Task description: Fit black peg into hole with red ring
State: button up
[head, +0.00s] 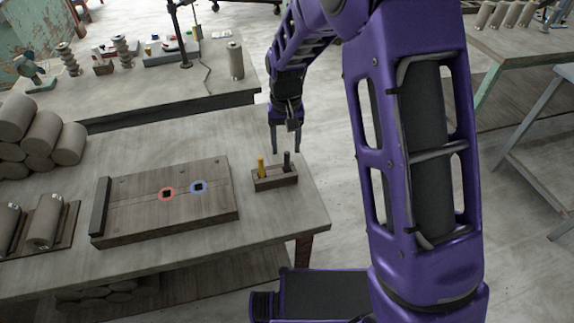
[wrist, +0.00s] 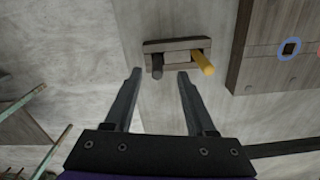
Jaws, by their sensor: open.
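The black peg (head: 287,161) stands in the right part of a small wooden holder (head: 276,182), beside a yellow peg (head: 261,166). In the wrist view the black peg (wrist: 157,68) is at the left and the yellow peg (wrist: 203,62) at the right. The hole with the red ring (head: 167,194) is in a wooden board (head: 130,220); a hole with a blue ring (head: 198,187) lies right of it. My gripper (head: 286,150) is open and empty, near the holder. In the wrist view its fingertips (wrist: 159,73) point toward the holder, with the black peg between them in the picture.
The board has a raised dark bar (head: 101,207) at its left end. Clay cylinders (head: 40,135) are stacked at the table's left, and more lie on a tray (head: 68,235). The holder stands near the table's right edge. The table between board and holder is clear.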

aim_at(287, 152)
jog(key=f, duration=0.4)
jog(key=shift+w+d+f, duration=0.15)
jog(key=shift+w+f, duration=0.15)
jog(key=shift+w, duration=0.05)
jog(key=shift+c, duration=0.2)
grip_shut()
